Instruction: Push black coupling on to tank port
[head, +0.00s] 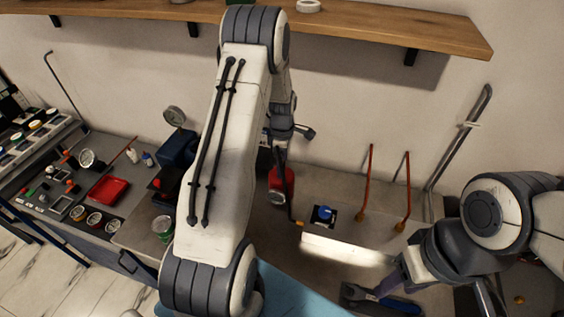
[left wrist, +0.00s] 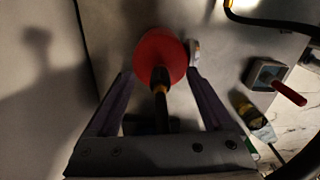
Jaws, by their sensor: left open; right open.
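A red tank-like body (head: 281,186) stands on the bench behind my left arm. A thin black line with an orange end (head: 298,222) hangs beside it. In the left wrist view, a red round part (left wrist: 158,52) lies at the fingertips of my left gripper (left wrist: 159,74), whose purple fingers are apart.
A blue knob (head: 322,214) on a dark square and two upright orange rods (head: 367,185) stand on the bench. A pressure gauge (head: 174,116), a red tray (head: 107,190) and several dials are at left. A wooden shelf (head: 400,32) crosses the wall above.

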